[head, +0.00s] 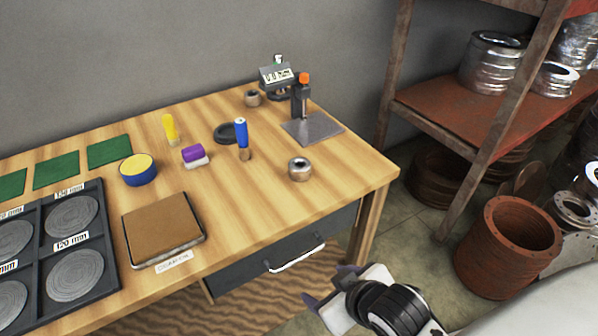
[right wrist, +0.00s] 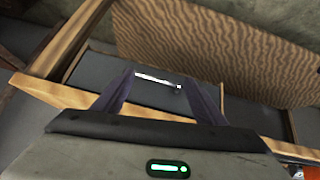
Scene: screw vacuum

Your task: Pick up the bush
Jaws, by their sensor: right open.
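A short metal bush (head: 299,169), a grey-brown ring with a hole in its top, stands near the right front corner of the wooden table (head: 340,170). A second similar ring (head: 253,98) stands at the back by the small display. My right gripper (head: 329,284) is open and empty, in front of the table and lower in the picture than the bush, apart from it. In the right wrist view its two dark fingers (right wrist: 162,92) are spread, with the drawer handle (right wrist: 157,78) showing between them. No bush can be made out in that view. My left gripper is not in view.
A gauge stand (head: 302,100) on a grey plate is behind the bush, and a blue-handled tool (head: 241,135) is to its left. A drawer (head: 270,262) with a metal handle is under the tabletop. A rusty shelf (head: 440,105) stands at right. The tabletop around the bush is clear.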

